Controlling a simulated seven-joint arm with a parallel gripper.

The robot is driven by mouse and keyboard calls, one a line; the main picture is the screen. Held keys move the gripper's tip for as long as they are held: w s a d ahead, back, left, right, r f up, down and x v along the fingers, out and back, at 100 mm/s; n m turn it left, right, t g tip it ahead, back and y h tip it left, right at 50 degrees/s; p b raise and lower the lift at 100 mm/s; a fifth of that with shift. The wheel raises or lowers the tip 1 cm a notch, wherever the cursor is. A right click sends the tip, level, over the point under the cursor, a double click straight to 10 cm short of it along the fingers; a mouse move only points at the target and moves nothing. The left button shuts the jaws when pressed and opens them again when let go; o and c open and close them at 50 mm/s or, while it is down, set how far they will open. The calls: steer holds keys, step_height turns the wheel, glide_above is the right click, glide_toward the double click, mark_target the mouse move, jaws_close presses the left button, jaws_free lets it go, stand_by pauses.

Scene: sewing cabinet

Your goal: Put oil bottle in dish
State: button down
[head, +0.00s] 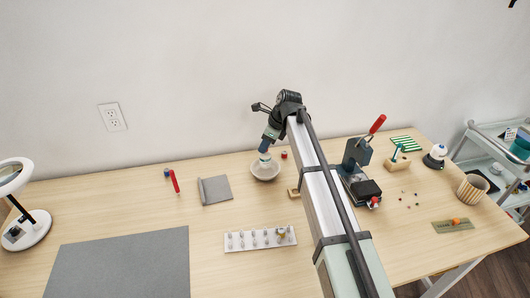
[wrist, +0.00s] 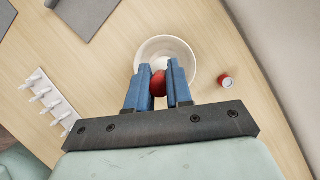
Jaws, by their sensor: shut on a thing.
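The dish is a pale round bowl (head: 265,173) on the table, below my gripper (head: 264,149) in the head view. In the wrist view the dish (wrist: 188,58) lies behind the fingertips. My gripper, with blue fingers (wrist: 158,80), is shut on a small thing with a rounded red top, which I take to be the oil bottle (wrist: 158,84). The fingers hide its sides, and its lower part is hard to make out. It is over the dish in the wrist view; I cannot tell whether it touches the dish.
A small red-and-white piece (wrist: 225,82) stands right of the dish. A dark machine with a red handle (head: 357,165) stands to the right.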

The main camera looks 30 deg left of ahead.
steer(key=shift+f, duration=1.65)
steer(key=shift+f, duration=0.1)
steer(key=c, duration=1)
jaws_free()
steer(key=v, duration=1.2)
steer(key=shift+d, duration=0.1)
